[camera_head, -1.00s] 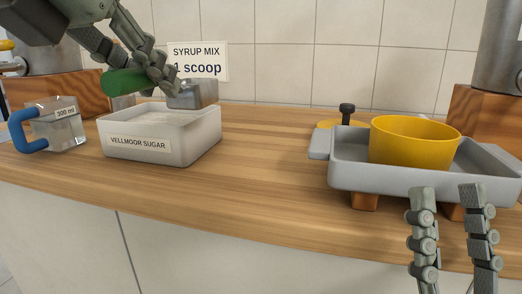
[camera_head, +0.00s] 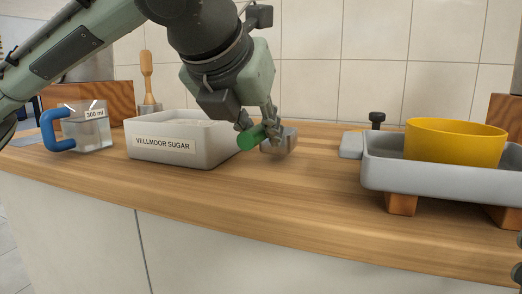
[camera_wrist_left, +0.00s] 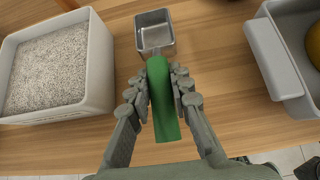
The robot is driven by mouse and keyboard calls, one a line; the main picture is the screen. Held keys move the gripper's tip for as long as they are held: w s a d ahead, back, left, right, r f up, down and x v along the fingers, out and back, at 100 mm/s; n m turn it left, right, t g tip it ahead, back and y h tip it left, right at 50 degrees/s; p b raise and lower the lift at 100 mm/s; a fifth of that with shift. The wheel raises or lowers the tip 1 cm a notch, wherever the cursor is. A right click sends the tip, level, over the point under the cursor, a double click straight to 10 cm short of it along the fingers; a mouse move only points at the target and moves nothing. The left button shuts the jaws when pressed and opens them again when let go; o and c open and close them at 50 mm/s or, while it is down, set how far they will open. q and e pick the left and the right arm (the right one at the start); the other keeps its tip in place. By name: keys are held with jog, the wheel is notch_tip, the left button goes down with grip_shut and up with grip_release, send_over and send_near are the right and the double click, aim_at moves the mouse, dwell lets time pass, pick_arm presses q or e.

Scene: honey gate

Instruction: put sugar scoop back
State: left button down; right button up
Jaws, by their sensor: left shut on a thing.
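The sugar scoop has a green handle and a square metal bowl. My left gripper (camera_head: 262,122) is shut on the green handle (camera_head: 251,138), with a finger on each side, as the left wrist view shows (camera_wrist_left: 163,100). The metal bowl (camera_wrist_left: 155,32) points away from the gripper and looks empty. The scoop is just right of the white VELLMOOR SUGAR bin (camera_head: 165,146), outside it and low over the counter; I cannot tell if it touches. The bin holds pale sugar (camera_wrist_left: 48,70). Only a sliver of my right gripper (camera_head: 518,272) shows at the right edge.
A measuring jug with a blue handle (camera_head: 52,130) stands left of the bin. A wooden-handled tool (camera_head: 147,78) stands behind the bin. A grey tray (camera_head: 420,182) on wooden feet holds a yellow bowl (camera_head: 455,142) at the right. The counter (camera_head: 300,195) between is clear.

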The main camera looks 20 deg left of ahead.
pick_arm(q)
jog(key=shift+f, duration=0.9)
jog(key=shift+r, duration=0.1)
jog(key=c, duration=1.4)
grip_release()
jog(key=shift+f, duration=0.2)
jog(key=shift+o, duration=0.2)
